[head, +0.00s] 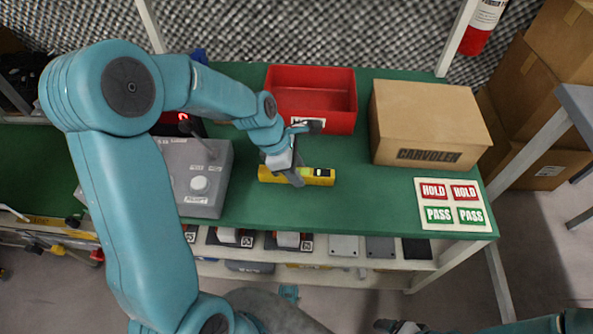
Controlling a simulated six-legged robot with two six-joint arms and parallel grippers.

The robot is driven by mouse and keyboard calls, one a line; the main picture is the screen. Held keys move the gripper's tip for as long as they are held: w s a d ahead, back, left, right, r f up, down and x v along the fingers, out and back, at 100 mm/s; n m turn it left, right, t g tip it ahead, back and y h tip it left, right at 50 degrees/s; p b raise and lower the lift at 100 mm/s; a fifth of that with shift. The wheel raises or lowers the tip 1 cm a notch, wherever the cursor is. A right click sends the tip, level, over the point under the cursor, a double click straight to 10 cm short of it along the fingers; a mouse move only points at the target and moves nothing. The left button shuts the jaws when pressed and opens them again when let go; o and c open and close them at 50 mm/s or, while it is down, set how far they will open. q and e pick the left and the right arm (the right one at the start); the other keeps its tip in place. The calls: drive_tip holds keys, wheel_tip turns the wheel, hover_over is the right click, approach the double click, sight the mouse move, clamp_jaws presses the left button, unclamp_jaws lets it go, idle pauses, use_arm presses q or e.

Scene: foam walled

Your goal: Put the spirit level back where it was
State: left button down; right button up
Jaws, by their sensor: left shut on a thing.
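The yellow spirit level (322,180) lies level across the middle of the green bench top, in front of the red bin. My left gripper (292,176) reaches down over it from the left and is shut on it near its middle, hiding part of it. I cannot tell whether the level touches the bench or is held slightly above it. My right gripper (398,326) shows only in part at the bottom edge, away from the bench; its jaws are not clear.
A red bin (312,75) stands behind the level. A cardboard box (420,112) is to its right, and a HOLD/PASS card (453,204) lies at the front right. A grey button box (207,183) stands left. Bare green surface lies between the level and the card.

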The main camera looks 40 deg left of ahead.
use_arm(q)
drive_tip(key=shift+f, duration=0.15)
drive_tip(key=c, duration=0.8)
unclamp_jaws()
drive_tip(key=shift+w, duration=0.1)
drive_tip(key=p+v, duration=0.3)
drive_tip(key=v, duration=0.9)
drive_tip(key=shift+d+p, duration=0.1)
drive_tip(key=shift+p, duration=0.3)
